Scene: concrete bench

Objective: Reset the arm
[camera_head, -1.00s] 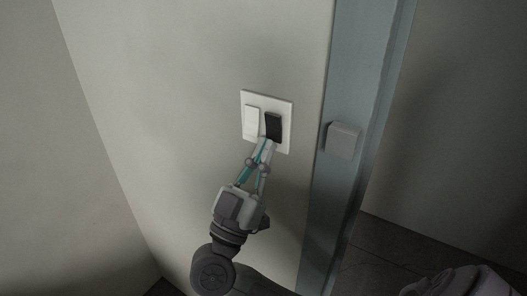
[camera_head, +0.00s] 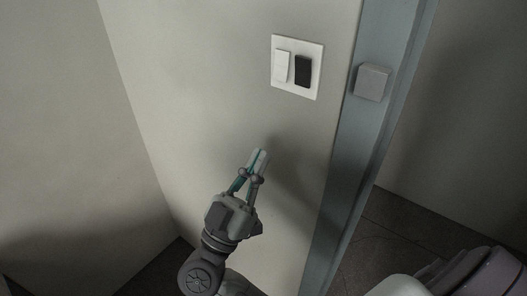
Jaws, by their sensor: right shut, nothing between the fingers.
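My right gripper (camera_head: 259,158) is shut and empty. It points up in front of the pale wall, below and to the left of a light switch plate (camera_head: 275,88), with a clear gap between them. The white plate is fixed to the wall and carries a white rocker (camera_head: 281,67) on the left and a black rocker (camera_head: 303,70) on the right. My left gripper does not show.
A blue-grey door frame post (camera_head: 347,165) stands to the right of the plate, with a grey block (camera_head: 372,82) on it. Another wall (camera_head: 60,130) closes the left side. Dark floor (camera_head: 385,240) shows at the lower right.

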